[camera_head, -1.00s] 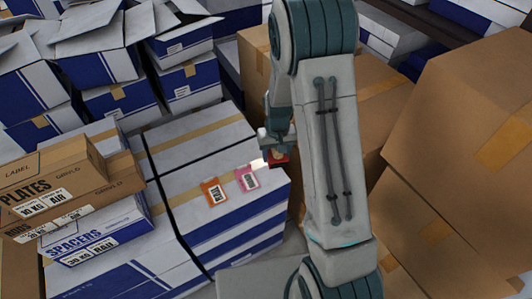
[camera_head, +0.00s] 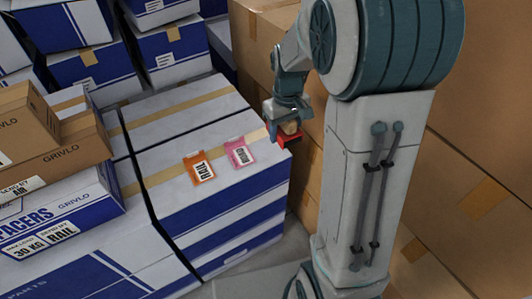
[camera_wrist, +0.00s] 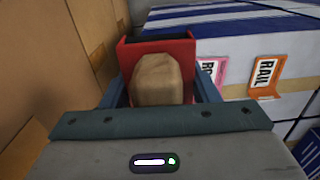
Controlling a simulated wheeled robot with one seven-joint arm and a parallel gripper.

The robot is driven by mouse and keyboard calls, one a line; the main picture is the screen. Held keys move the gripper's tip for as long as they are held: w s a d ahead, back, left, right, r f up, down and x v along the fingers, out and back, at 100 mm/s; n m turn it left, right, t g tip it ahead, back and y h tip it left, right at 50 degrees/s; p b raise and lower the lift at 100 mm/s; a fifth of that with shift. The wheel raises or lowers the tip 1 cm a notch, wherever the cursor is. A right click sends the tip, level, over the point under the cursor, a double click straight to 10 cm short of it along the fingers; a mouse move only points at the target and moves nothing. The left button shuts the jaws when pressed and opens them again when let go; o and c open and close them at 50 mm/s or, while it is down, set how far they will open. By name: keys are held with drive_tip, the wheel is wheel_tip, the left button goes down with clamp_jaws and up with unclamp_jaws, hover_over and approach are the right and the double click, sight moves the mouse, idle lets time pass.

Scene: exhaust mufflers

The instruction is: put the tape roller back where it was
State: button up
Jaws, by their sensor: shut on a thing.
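The tape roller, a red frame (camera_wrist: 184,48) with a tan roll of tape, is between the two blue fingers of my gripper (camera_wrist: 159,92) in the wrist view. In the head view my gripper (camera_head: 287,126) points down and the red of the tape roller (camera_head: 287,141) shows under it, at the right edge of the large white and blue box (camera_head: 217,108). I cannot tell whether the roller touches the box. An orange RAIL tag (camera_head: 199,167) and a pink tag (camera_head: 239,152) lie on the box top, left of the roller.
Tall brown cartons (camera_head: 262,62) stand close behind and right of my gripper. Stacked GRIVLO boxes (camera_head: 52,140) are at the left, and more white and blue boxes (camera_head: 166,45) at the back. The big box's top is mostly bare around the tags.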

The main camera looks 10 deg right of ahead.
drive_tip(key=shift+s+d+f+b, duration=0.15)
drive_tip(key=shift+s+f+b, duration=0.25)
drive_tip(key=shift+b, duration=0.4)
hover_over(266, 141)
wheel_tip(266, 141, down, 7)
drive_tip(key=shift+r, duration=0.1)
drive_tip(key=shift+f+b, duration=0.4)
drive_tip(key=shift+f, duration=1.65)
drive_tip(key=shift+f, duration=0.1)
drive_tip(key=shift+f, duration=0.15)
drive_tip(key=o, duration=1.2)
